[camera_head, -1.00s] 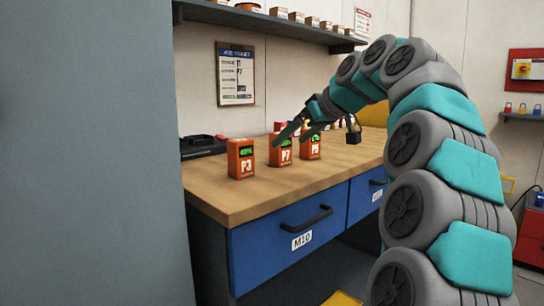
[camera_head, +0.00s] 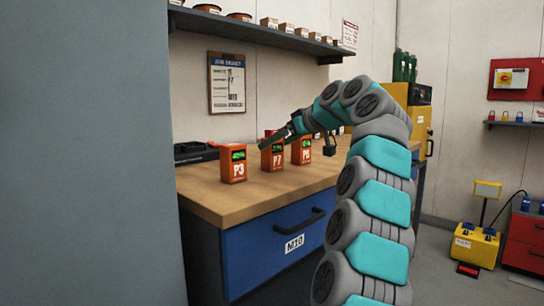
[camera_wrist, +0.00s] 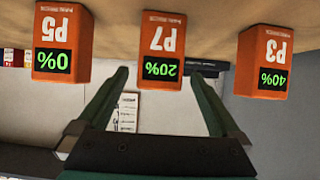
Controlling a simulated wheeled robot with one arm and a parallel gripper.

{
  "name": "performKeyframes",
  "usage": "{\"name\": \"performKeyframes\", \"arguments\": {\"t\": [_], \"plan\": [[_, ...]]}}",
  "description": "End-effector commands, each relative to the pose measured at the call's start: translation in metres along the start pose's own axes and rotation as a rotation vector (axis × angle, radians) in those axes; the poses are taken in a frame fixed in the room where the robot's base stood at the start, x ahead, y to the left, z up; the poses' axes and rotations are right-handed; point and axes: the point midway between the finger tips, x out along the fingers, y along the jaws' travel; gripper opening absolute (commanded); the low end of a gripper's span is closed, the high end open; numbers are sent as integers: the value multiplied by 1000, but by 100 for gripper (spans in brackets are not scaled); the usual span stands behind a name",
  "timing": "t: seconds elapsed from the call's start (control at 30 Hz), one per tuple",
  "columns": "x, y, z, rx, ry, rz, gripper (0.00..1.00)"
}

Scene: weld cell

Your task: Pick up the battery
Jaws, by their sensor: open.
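Three orange batteries with green displays stand upright in a row on the wooden bench top. They are P3 (camera_head: 233,165), P7 (camera_head: 273,157) and P5 (camera_head: 302,151). In the wrist view, which is upside down, P5 (camera_wrist: 63,30) reads 0%, P7 (camera_wrist: 161,40) reads 20% and P3 (camera_wrist: 263,55) reads 40%. My gripper (camera_head: 278,138) is at the top of P7 in the head view. In the wrist view my gripper (camera_wrist: 160,80) is open and empty, with P7 lined up between its fingertips. Depth to P7 is hard to judge.
The bench (camera_head: 225,205) has a blue drawer marked M10. A black device (camera_head: 193,150) lies behind P3. A job ticket (camera_head: 227,82) hangs on the wall under a shelf (camera_head: 255,30) of small boxes. A grey panel (camera_head: 85,150) blocks the left side. A yellow case stands on the floor right.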

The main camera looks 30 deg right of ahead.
Motion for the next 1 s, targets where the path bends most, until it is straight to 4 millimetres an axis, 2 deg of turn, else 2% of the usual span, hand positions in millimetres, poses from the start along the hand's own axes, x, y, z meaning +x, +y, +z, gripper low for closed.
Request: {"name": "performKeyframes", "arguments": {"t": [0.23, 0.5, 0.77, 1.0], "plan": [[21, 1, 1, 0, 0, 1, 100], [58, 1, 2, -1, 0, 0, 100], [61, 2, 2, -1, 2, 1, 100], [61, 2, 2, 0, 1, 1, 73]]}}
